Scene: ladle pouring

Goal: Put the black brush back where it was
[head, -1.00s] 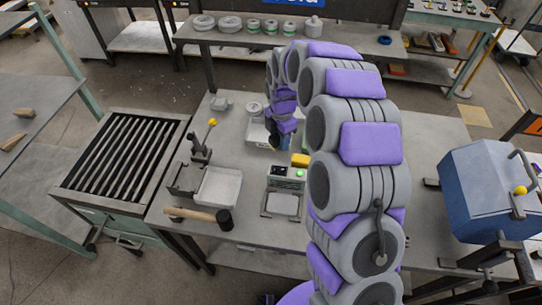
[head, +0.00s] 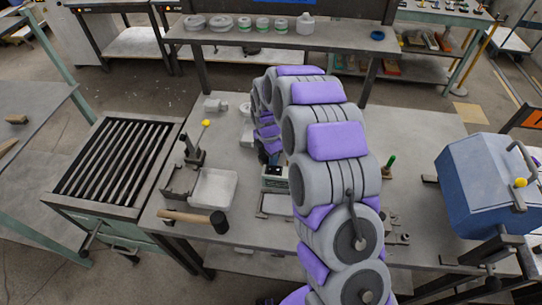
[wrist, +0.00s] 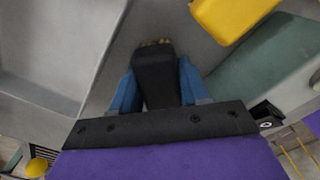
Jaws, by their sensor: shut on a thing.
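In the wrist view, my gripper (wrist: 158,82) has its two blue fingers closed on the black brush (wrist: 157,70). The brush's dark block points away from my wrist, with brass-coloured bristles at its far end. It is over a grey surface; I cannot tell whether it touches it.
A yellow block (wrist: 232,15) lies just right of the brush in the wrist view. In the head view, a pale tray (head: 213,189), a lever with a yellow knob (head: 206,123) and a hammer (head: 195,218) stand left. A blue box (head: 488,190) is right.

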